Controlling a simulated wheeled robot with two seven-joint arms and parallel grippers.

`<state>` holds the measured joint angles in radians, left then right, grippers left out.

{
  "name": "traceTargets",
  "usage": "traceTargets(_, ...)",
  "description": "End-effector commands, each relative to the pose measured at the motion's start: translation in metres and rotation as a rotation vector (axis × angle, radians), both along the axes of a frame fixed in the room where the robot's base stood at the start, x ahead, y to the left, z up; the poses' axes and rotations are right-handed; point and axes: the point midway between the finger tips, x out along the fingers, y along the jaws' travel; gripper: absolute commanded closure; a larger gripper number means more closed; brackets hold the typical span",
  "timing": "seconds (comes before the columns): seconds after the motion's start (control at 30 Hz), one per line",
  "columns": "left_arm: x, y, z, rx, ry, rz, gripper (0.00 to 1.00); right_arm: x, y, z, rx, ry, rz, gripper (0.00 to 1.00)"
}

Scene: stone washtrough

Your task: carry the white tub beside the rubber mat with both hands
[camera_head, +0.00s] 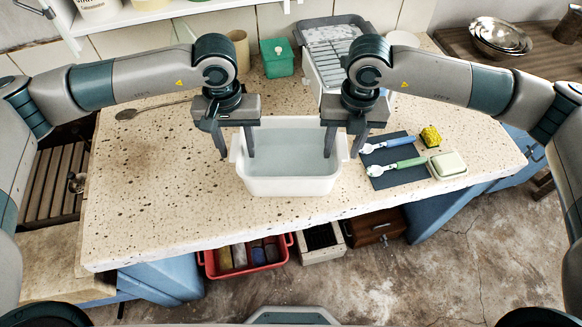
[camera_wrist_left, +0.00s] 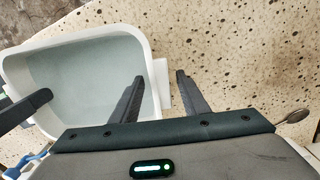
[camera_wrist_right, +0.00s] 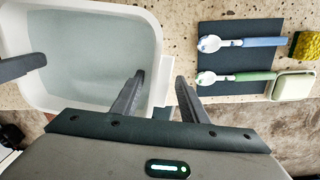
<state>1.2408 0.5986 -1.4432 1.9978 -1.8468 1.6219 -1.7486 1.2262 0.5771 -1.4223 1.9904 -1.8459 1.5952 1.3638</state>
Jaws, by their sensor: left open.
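The white tub (camera_head: 290,186) sits on the speckled stone top, left of the dark rubber mat (camera_head: 378,182). Its inside looks pale grey-blue. My left gripper (camera_head: 236,150) is open at the tub's left end, one finger inside the tub and one outside. In the left wrist view the tub's end handle (camera_wrist_left: 162,86) lies between the spread fingers. My right gripper (camera_head: 343,146) is open at the right end, also with one finger inside and one outside. In the right wrist view the other handle (camera_wrist_right: 165,78) lies between its fingers, with gaps visible.
A blue-handled utensil (camera_head: 388,144) and a green-handled one (camera_head: 405,163) lie on the mat. A pale green dish (camera_head: 447,165) and a yellow sponge (camera_head: 430,136) are right of it. The left stone top (camera_head: 150,190) is mostly clear.

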Motion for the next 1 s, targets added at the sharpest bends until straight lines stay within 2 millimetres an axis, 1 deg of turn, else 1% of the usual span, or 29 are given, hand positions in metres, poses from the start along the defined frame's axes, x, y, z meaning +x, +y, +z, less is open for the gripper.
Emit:
traceTargets(0.17, 0.001, -0.001, 0.015, -0.001, -0.002, -0.001, 0.59, 0.000, 0.000, 0.000, 0.000, 0.000, 0.000, 0.60)
traceTargets(0.27, 0.001, -0.001, 0.029, -0.001, -0.003, -0.001, 0.59, 0.000, 0.000, 0.000, 0.000, 0.000, 0.000, 0.60)
traceTargets(0.6, 0.001, -0.001, 0.088, 0.000, -0.004, -0.001, 0.59, 0.000, 0.000, 0.000, 0.000, 0.000, 0.001, 0.60)
traceTargets(0.7, 0.001, -0.001, 0.102, 0.002, -0.002, -0.001, 0.59, 0.000, 0.000, 0.000, 0.000, 0.000, 0.001, 0.60)
traceTargets(0.83, 0.001, -0.001, 0.114, 0.002, -0.001, 0.000, 0.59, 0.000, 0.000, 0.000, 0.000, 0.000, 0.001, 0.60)
traceTargets(1.0, 0.001, -0.001, 0.119, 0.003, 0.000, 0.000, 0.59, 0.000, 0.000, 0.000, 0.000, 0.001, 0.001, 0.60)
